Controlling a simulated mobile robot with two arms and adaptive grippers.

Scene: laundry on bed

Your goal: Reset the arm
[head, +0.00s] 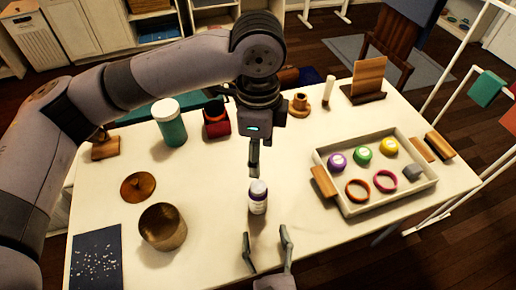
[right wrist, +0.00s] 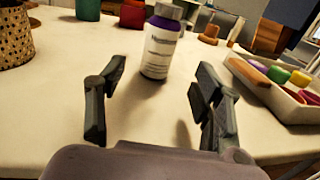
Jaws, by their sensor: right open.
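A small white and purple bottle (head: 258,198) stands upright on the white table (head: 215,258). It also shows in the right wrist view (right wrist: 161,45), with its printed label facing me. My right gripper (head: 266,241) is open and empty at the front of the table. Its fingers (right wrist: 160,88) are short of the bottle, which stands beyond their tips, apart from them. My left arm arches in from the left. My left gripper (head: 254,172) points down just behind the bottle in the picture; its fingers are seen edge-on, so their opening is unclear.
A tray (head: 351,212) with colored jars and rings lies right. A brown pot (head: 162,227), a round lid (head: 138,186) and a teal canister (head: 170,124) stand left. A red box (head: 216,120) and wooden stand (head: 366,82) are farther back. Table around the bottle is clear.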

